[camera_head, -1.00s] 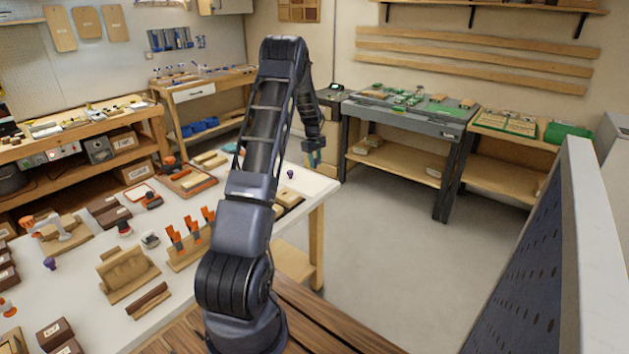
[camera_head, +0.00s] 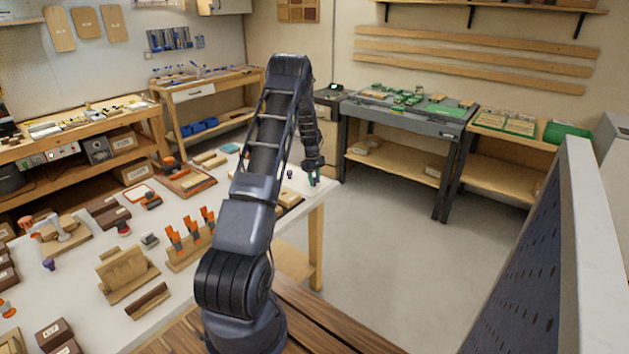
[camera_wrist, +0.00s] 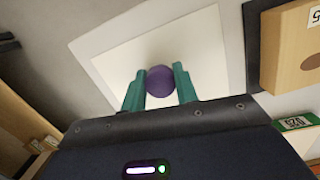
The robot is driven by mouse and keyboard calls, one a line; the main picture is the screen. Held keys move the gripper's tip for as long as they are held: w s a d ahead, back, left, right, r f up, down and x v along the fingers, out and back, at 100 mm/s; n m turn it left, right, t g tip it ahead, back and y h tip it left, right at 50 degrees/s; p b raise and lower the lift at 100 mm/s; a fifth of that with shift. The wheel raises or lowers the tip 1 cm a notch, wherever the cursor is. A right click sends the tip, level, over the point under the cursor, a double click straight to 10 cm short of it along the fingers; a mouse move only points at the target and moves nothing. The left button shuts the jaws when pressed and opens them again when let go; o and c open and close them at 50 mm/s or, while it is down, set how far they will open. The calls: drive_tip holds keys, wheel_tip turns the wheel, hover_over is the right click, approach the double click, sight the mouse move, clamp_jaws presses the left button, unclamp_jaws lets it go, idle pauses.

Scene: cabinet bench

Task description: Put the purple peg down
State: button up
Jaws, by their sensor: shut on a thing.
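A purple peg (camera_wrist: 160,80) shows its round end in the wrist view, between the two green fingers of my gripper (camera_wrist: 159,88). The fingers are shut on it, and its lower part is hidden. Behind the peg is a pale square patch (camera_wrist: 205,45); I cannot tell whether the peg touches it. In the head view, my gripper (camera_head: 314,178) is low at the far right corner of the white table (camera_head: 210,290). Another small purple peg (camera_head: 290,174) stands on the table just left of my gripper, and one more (camera_head: 49,264) stands at the left.
A wooden block (camera_wrist: 296,50) is close on the right in the wrist view. Orange-topped tools in a wooden rack (camera_head: 188,240) and several brown blocks crowd the table. The floor (camera_head: 390,270) right of the table is clear.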

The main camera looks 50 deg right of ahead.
drive_tip(key=shift+f, duration=0.1)
drive_tip(key=o, duration=0.9)
drive_tip(key=shift+o, duration=0.2)
